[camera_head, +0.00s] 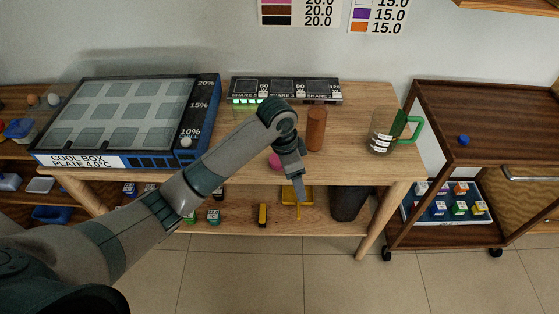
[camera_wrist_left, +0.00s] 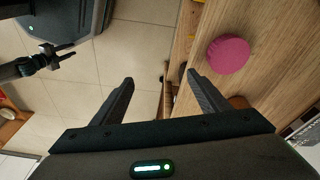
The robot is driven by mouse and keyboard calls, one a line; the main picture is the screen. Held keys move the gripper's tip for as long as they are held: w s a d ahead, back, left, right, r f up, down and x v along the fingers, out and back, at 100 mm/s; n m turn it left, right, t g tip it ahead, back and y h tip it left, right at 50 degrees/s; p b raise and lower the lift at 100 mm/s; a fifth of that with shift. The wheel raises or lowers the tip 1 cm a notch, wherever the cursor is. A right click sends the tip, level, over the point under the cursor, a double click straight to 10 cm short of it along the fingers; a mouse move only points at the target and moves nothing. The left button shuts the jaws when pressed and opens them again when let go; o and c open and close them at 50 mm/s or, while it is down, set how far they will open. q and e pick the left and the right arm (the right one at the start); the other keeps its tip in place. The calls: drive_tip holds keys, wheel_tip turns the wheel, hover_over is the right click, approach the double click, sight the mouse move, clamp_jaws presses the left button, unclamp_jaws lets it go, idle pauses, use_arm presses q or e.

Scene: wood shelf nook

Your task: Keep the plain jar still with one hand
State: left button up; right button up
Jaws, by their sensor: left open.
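A plain reddish-brown cylinder (camera_head: 316,128), which may be the plain jar, stands upright on the wooden table. A pink round piece (camera_head: 275,160) lies left of it near the front edge; it also shows in the left wrist view (camera_wrist_left: 229,54). My left gripper (camera_head: 302,190) points down at the table's front edge, right of the pink piece and apart from the cylinder. In the left wrist view its fingers (camera_wrist_left: 160,80) are apart with nothing between them. A dark gripper, likely my right (camera_wrist_left: 62,56), shows at upper left there, its opening unclear.
A glass jug with a green handle (camera_head: 384,132) stands at the table's right. The cool box (camera_head: 75,160) fills the left, and a dark labelled rack (camera_head: 285,90) stands at the back. A brown cart (camera_head: 480,125) is at right. Small boxes sit on the lower shelf.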

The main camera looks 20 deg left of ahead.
use_arm(q)
drive_tip(key=w+a+r+y, duration=0.1)
drive_tip(key=w+a+r, duration=0.2)
drive_tip(key=r, duration=0.5)
drive_tip(key=w+a+r+m+y, duration=0.1)
drive_tip(key=w+a+r, duration=0.2)
drive_tip(key=w+r, duration=0.2)
wheel_tip(320, 180, up, 3)
drive_tip(key=shift+w+a+m+g, duration=0.25)
drive_tip(key=shift+m+g, duration=0.05)
drive_tip(key=shift+g, duration=0.1)
use_arm(e)
drive_tip(key=shift+s+f, duration=0.25)
drive_tip(key=shift+s, duration=0.45)
use_arm(q)
wheel_tip(320, 180, down, 11)
drive_tip(key=shift+f+p, duration=0.15)
drive_tip(key=shift+p, duration=1.1)
drive_tip(key=shift+f, duration=0.45)
use_arm(e)
drive_tip(key=s+d+g, duration=0.2)
drive_tip(key=s+d, duration=0.1)
drive_tip(key=s, duration=0.5)
drive_tip(key=shift+s+d+g+h, duration=0.3)
drive_tip(key=shift+d+h, duration=0.1)
drive_tip(key=shift+r, duration=0.1)
